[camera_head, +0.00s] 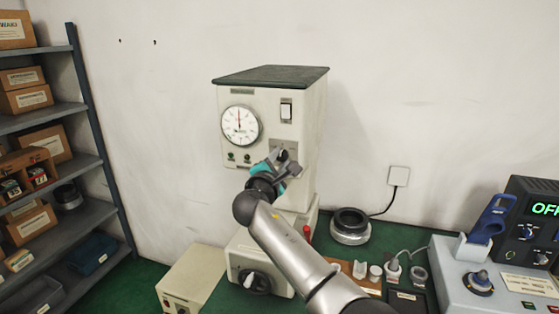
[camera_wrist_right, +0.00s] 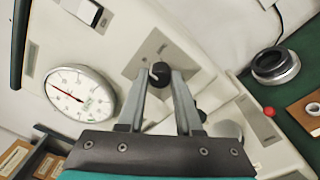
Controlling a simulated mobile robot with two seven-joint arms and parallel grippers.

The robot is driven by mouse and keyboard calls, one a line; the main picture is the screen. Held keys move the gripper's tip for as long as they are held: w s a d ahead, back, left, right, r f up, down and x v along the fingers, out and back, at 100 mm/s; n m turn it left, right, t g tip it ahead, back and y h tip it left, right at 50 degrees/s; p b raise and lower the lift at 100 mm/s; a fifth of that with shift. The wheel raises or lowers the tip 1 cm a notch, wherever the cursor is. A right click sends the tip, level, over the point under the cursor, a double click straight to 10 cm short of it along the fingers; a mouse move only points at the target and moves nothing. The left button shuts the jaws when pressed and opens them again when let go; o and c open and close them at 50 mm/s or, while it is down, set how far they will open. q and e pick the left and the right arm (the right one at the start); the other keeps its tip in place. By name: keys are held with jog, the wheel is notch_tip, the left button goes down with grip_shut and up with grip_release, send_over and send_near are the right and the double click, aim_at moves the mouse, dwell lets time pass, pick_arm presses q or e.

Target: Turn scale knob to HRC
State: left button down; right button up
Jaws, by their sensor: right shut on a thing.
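The hardness tester (camera_head: 270,120) is a cream cabinet with a dark top, standing at the centre against the wall. Its round dial (camera_head: 240,125) with a red needle is on the front, and it also shows in the right wrist view (camera_wrist_right: 78,95). The black scale knob (camera_wrist_right: 159,72) sits on a grey plate (camera_wrist_right: 150,52) beside the dial. My right gripper (camera_wrist_right: 163,80) is shut on the knob, with a finger on each side. The knob's setting and the plate's lettering are too small to read. My left gripper is out of view.
A dark ring on a light base (camera_head: 350,226) stands right of the tester. A shelf with boxes (camera_head: 40,150) stands at the left, and a console (camera_head: 520,240) with a blue handset at the right.

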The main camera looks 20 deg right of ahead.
grip_shut()
jog(key=shift+f+m+b, duration=0.2)
jog(key=shift+m+b, duration=0.4)
jog(key=shift+b, duration=0.35)
jog(key=m+b, duration=0.7)
jog(key=b, duration=0.1)
jog(key=shift+f+m+h+b, duration=0.1)
jog(key=shift+m+h+b, duration=0.2)
jog(key=shift+m+b, duration=1.2)
jog(key=shift+r, duration=0.2)
